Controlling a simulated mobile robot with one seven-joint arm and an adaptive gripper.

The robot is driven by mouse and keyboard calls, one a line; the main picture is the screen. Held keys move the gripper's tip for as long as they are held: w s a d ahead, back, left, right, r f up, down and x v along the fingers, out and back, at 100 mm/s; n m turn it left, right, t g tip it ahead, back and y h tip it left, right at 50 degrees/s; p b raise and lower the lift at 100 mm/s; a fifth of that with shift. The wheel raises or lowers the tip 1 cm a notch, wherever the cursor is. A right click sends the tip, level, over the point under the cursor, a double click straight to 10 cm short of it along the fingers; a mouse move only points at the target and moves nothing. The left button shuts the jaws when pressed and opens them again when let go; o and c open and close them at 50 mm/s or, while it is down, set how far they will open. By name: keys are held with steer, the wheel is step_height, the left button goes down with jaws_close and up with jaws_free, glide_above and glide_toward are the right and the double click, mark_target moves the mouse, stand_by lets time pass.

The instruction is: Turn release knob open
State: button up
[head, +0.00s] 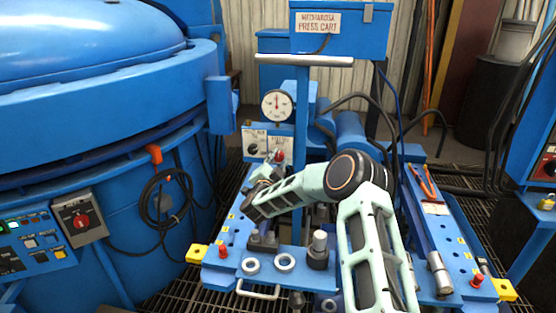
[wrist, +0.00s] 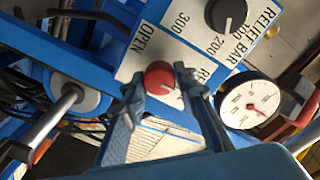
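The red release knob (wrist: 161,78) sits on a white plate (wrist: 137,66) marked OPEN on one side, with a partly covered label starting "RE" on the other. In the wrist view my gripper (wrist: 158,84) is open, its two fingers on either side of the red knob. The right fingertip is very close to the knob; I cannot tell if it touches.
A black relief knob (wrist: 228,13) with a numbered scale is beside the red knob. A round pressure gauge (wrist: 249,104) is close to the right finger; it also shows in the head view (head: 277,105). The blue furnace (head: 90,120) stands left of the press cart (head: 232,240).

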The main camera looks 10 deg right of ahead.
steer(key=shift+c, duration=1.1)
